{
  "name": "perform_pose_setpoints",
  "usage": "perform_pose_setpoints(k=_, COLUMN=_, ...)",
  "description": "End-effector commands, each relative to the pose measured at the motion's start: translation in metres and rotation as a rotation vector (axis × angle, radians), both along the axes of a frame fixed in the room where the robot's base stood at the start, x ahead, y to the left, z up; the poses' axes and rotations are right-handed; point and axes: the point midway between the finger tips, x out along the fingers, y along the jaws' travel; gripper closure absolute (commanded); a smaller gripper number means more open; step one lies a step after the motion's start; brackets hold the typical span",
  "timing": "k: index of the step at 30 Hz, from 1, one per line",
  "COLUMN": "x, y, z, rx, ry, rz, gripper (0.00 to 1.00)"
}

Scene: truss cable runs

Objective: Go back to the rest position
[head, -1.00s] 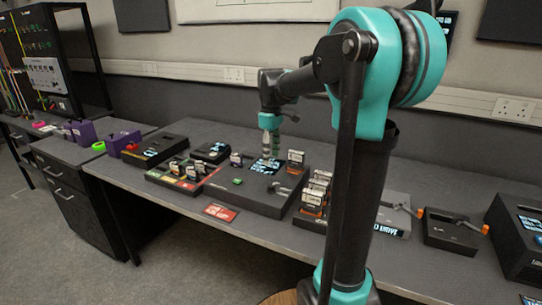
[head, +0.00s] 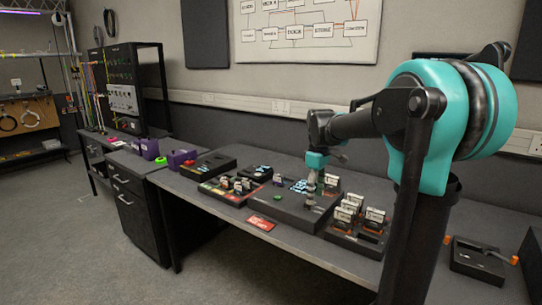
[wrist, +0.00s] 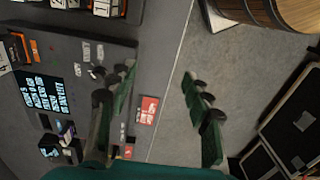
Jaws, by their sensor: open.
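My gripper (head: 311,198) points down over the dark station box with a lit screen (head: 285,207) on the bench, near its right side. In the wrist view my gripper (wrist: 160,82) has its two green fingers well apart, with nothing between them. The station's lit screen (wrist: 42,92) lies to the left of the fingers there. A red card (wrist: 149,109) on the bench edge shows between and below the fingers; it also shows in the head view (head: 262,224). No separate mark for a rest position shows.
Upright cards in a dark rack (head: 349,217) stand right of the gripper. A tray of small modules (head: 229,187) stands to the left. A barrel-like wooden object (wrist: 262,12) is at the wrist view's top right. Grey floor (head: 80,230) is clear in front of the bench.

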Motion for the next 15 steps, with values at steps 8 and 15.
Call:
perform_pose_setpoints(k=8, x=-0.023, y=-0.007, z=-0.023, rx=0.006, ry=-0.044, rz=-0.112, gripper=0.50)
perform_pose_setpoints(k=15, x=-0.055, y=-0.015, z=-0.054, rx=0.021, ry=-0.103, rz=-0.265, gripper=0.50)
